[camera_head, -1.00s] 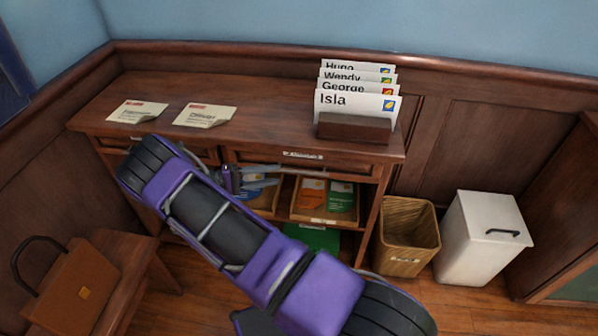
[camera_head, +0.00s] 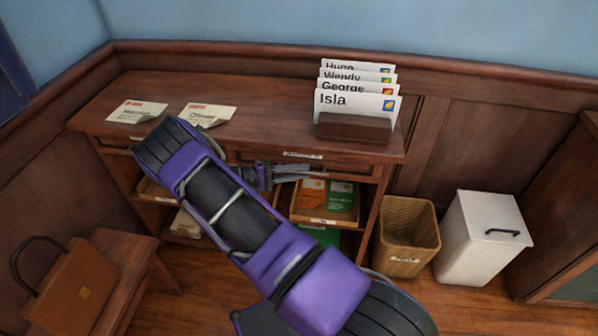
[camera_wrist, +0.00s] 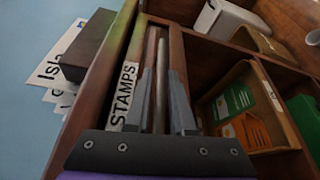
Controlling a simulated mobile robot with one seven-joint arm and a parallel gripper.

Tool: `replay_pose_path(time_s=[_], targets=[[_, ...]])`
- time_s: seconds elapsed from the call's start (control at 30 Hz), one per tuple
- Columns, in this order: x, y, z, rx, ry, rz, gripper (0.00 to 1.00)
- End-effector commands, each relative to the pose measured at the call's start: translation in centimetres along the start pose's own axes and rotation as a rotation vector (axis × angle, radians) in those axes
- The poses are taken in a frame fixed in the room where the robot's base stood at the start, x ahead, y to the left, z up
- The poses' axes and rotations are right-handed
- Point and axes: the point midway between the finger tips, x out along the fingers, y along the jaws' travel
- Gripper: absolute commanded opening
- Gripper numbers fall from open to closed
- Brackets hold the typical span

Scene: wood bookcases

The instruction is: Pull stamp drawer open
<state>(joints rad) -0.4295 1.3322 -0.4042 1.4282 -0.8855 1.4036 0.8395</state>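The stamp drawer (camera_head: 328,163) is the right drawer under the desk top, and it looks shut. Its white STAMPS label (camera_wrist: 123,97) reads clearly in the wrist view, and its long bar handle (camera_wrist: 161,85) runs along the front. My gripper (camera_head: 305,171) is in front of this drawer. In the wrist view, its two grey fingers (camera_wrist: 160,75) are apart, with the handle showing between them. I cannot tell whether either finger touches the handle.
Open shelves below hold a tray (camera_head: 322,221) of coloured packets. A letter holder (camera_head: 353,127) with named envelopes and two loose letters (camera_head: 208,115) stand on top. A wicker basket (camera_head: 407,240) and white bin (camera_head: 484,238) are at right; a bench with a briefcase (camera_head: 70,288) is at left.

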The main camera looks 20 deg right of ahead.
Motion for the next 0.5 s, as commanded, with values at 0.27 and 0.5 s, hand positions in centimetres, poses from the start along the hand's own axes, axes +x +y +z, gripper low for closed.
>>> replay_pose_path(time_s=[0.27,0.5], targets=[[-0.03,0.01,0.00,0.000,0.000,0.000,0.00],[-0.03,0.02,-0.01,0.000,0.000,0.000,0.00]])
